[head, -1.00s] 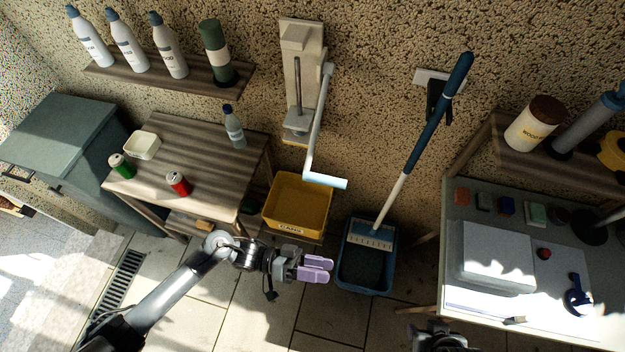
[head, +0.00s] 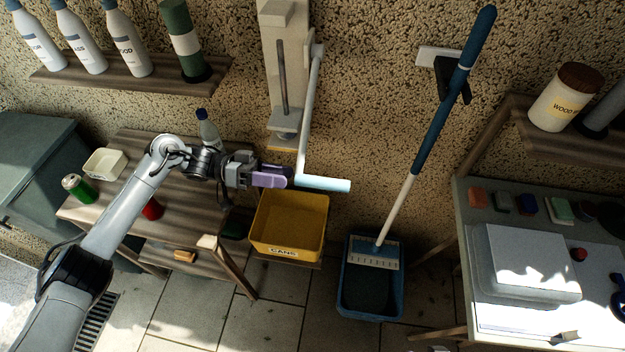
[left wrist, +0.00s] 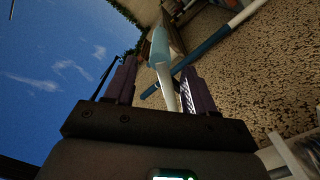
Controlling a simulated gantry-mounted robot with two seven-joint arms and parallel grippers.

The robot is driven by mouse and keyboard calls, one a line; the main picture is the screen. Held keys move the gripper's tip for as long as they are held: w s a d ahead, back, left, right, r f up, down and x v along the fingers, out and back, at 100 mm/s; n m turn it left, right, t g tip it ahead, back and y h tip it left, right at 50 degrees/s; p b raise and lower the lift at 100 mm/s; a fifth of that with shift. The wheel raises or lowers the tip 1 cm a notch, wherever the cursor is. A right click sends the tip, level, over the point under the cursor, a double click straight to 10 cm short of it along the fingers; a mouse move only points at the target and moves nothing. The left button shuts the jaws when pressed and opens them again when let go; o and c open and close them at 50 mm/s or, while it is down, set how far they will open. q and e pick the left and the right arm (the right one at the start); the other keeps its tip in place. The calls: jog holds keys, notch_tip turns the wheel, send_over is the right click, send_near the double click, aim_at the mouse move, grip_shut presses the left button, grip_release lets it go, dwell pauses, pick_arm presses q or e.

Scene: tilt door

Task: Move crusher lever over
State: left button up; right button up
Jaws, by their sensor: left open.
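The can crusher (head: 285,70) is mounted on the wall, with a pale lever (head: 311,110) hanging down on its right side. The lever ends in a light-blue handle (head: 325,185) that points right. My left gripper (head: 285,177) is at the left end of the handle, near the lever's bend. In the left wrist view, the open purple fingers (left wrist: 158,80) stand on both sides of the lever, with the light-blue handle (left wrist: 160,47) beyond them. I cannot tell whether they touch it. My right gripper is not clearly visible.
A yellow cans bin (head: 289,225) stands below the crusher. A wooden table (head: 185,185) with a bottle (head: 207,130) and a green can (head: 77,187) lies under my left arm.

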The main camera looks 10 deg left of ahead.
aim_at(302, 179)
pick_arm(q)
jog(key=d+p, duration=0.1)
jog(key=d, duration=0.7)
jog(key=shift+w+d, duration=0.1)
jog(key=shift+w, duration=0.05)
grip_shut()
